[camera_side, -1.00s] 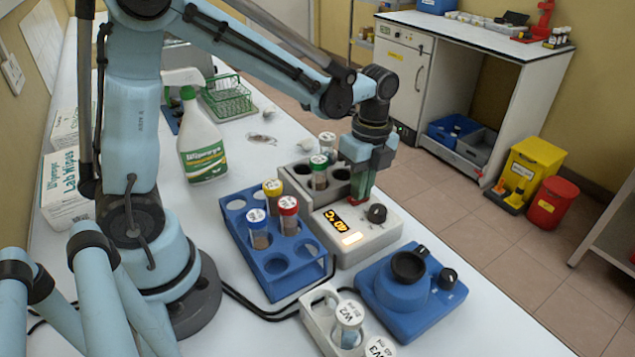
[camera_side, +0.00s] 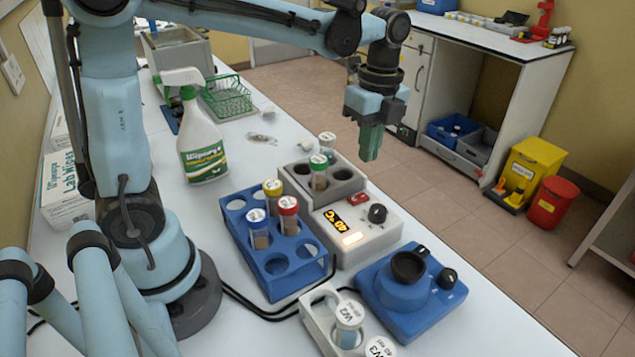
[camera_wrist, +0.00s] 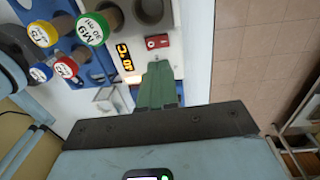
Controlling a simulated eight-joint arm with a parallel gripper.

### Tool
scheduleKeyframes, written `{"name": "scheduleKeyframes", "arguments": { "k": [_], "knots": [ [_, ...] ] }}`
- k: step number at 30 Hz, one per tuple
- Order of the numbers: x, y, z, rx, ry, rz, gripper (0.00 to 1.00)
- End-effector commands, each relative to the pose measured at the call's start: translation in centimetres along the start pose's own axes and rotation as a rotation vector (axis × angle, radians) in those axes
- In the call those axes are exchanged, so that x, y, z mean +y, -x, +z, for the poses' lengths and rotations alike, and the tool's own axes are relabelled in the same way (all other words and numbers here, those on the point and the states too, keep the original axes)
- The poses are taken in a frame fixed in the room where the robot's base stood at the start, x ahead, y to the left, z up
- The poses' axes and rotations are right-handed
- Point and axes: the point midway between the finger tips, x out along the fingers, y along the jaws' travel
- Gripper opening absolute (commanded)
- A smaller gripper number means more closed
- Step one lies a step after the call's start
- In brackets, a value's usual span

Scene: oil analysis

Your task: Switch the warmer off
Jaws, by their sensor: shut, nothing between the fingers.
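The warmer (camera_side: 333,253) is a pale grey box on the bench, with grey wells at its back holding green-capped and white-capped vials (camera_side: 319,172). Its orange display (camera_side: 340,222) is lit and reads about 40 °C, and a pale orange patch below it glows. A red rocker switch (camera_side: 358,199) sits on its top beside a black knob (camera_side: 377,213); the switch also shows in the wrist view (camera_wrist: 157,41). I cannot tell which way the rocker is tipped. My gripper (camera_side: 369,156), with green fingers, is shut and empty, above and clear of the warmer. Its fingers show in the wrist view (camera_wrist: 158,70).
A blue rack (camera_side: 275,286) with several capped vials stands left of the warmer. A blue device with a black cup (camera_side: 408,266) is in front. A white rack (camera_side: 316,303) stands nearby. A spray bottle (camera_side: 203,150) stands behind. Space above the warmer is clear.

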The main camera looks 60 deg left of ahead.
Motion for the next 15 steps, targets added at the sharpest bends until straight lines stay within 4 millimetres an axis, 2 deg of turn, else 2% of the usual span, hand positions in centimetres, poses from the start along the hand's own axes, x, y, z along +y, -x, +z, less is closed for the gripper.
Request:
{"name": "scheduleKeyframes", "arguments": {
  "k": [6,15],
  "knots": [
    [0.1,3.4,0.0,0.000,0.000,0.000,0.00],
    [0.0,5.5,0.0,0.000,0.000,0.001,0.00]
  ]
}}
